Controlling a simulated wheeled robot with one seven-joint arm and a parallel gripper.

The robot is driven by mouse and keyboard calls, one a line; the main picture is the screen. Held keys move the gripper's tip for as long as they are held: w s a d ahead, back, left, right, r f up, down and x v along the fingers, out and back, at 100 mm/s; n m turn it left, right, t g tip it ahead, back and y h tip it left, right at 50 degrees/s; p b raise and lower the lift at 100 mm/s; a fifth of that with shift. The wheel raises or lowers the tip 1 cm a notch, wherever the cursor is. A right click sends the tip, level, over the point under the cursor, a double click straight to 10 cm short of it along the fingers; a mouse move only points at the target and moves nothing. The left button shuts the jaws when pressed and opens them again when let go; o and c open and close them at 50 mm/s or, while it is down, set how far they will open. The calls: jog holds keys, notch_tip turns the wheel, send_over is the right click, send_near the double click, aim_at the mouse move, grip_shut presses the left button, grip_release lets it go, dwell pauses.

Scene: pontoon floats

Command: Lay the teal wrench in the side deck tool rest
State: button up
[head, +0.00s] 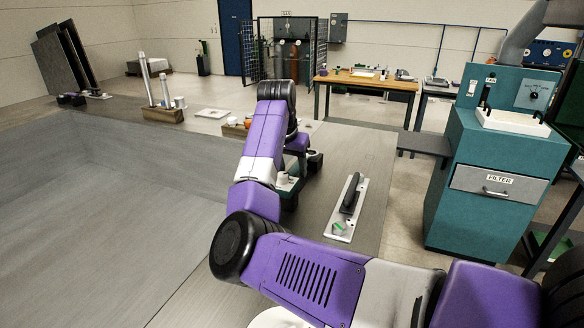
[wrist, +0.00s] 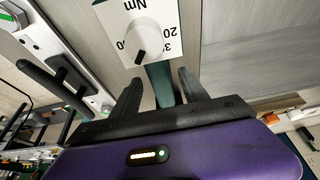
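My gripper (wrist: 160,80) has its two black fingers apart, with a teal part (wrist: 163,88) visible between them; I see clear gaps beside it and no firm contact. In the head view my wrist hides most of the gripper. A white dial plate marked Nm (wrist: 140,30) lies just beyond the fingertips; it sits on a dark teal block (head: 289,197) in the head view. I cannot tell whether any teal there is the wrench. A pale plate with a black raised bar and a green piece (head: 340,227) lies right of my gripper; it may be the tool rest.
The grey deck around the plate is mostly clear. A wooden block holding upright tubes (head: 163,114) stands at the far left. A teal filter cabinet (head: 490,165) stands right of the deck. A wooden workbench (head: 365,80) is behind. A sunken grey area fills the left.

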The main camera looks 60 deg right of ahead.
jog(key=shift+f, duration=0.1)
jog(key=shift+b+v, duration=0.8)
jog(key=shift+v, duration=3.15)
